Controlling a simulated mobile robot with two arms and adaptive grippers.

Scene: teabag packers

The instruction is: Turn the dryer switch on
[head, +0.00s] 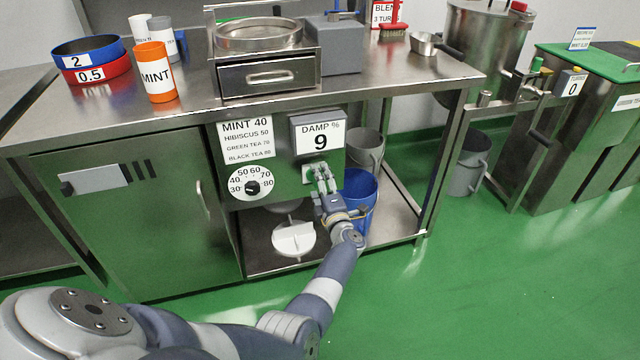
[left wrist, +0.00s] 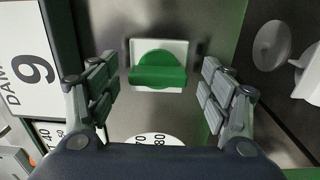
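The dryer switch is a green rocker (left wrist: 158,76) on a white plate, seen in the left wrist view on the steel panel. My left gripper (left wrist: 160,88) is open, with its padded fingers on either side of the switch and apart from it. In the head view my left gripper (head: 322,180) is at the panel below the "DAMP % 9" display (head: 319,136) and partly covers the switch there. A dial (head: 252,187) marked 30 to 80 is on the panel to its left. My right gripper is not in view.
A blue bin (head: 359,188) stands just right of my left gripper under the table. A sign of tea names and numbers (head: 247,138) is above the dial. The steel table (head: 200,105) carries an orange MINT canister (head: 154,74) and a drawer unit (head: 268,77).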

